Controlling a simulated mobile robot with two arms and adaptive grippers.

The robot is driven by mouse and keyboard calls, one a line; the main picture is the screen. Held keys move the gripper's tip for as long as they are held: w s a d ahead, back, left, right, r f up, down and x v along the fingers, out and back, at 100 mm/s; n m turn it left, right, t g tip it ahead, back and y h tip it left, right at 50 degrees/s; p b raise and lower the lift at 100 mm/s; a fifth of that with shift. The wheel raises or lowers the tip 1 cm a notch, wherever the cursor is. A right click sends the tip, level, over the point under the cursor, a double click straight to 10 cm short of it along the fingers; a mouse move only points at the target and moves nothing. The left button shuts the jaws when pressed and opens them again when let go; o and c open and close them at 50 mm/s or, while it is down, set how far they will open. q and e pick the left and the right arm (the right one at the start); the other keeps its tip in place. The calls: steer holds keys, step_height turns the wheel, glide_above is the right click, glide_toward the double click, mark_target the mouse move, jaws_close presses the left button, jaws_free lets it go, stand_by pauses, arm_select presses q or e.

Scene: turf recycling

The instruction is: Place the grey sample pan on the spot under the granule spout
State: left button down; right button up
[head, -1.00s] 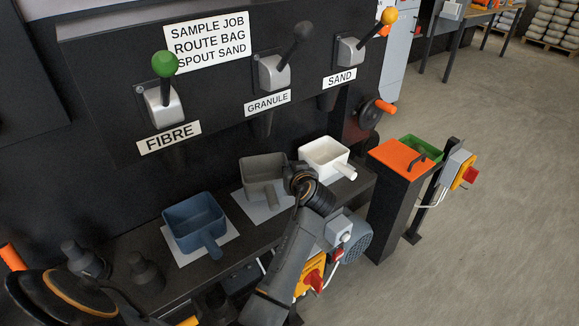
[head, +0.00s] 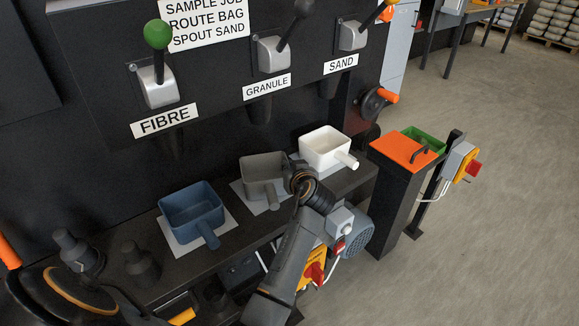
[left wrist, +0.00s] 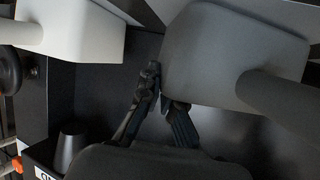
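The grey sample pan (head: 262,174) stands upright at the pale square spot (head: 270,207) below the granule spout (head: 259,108). Part of that spot shows around its base; whether the base touches is hard to see. My left gripper (head: 299,172) is at the pan's right side, by its rim, hiding part of it and its handle. In the left wrist view, the fingers (left wrist: 160,92) come close together at a corner of the grey pan (left wrist: 225,60). A firm hold on the rim cannot be made out. My right gripper is not in view.
A blue pan (head: 190,207) stands on a pale square at left, and a white pan (head: 324,144) at right below the sand spout. Dark knobs (head: 140,262) stand on the bench's left end. An orange-topped post (head: 401,152) stands right of the bench.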

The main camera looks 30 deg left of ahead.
arm_select(q)
steer(key=shift+f, duration=0.1)
steer(key=c, duration=2)
jaws_free()
steer(key=o, duration=0.9)
steer(key=shift+f, duration=0.1)
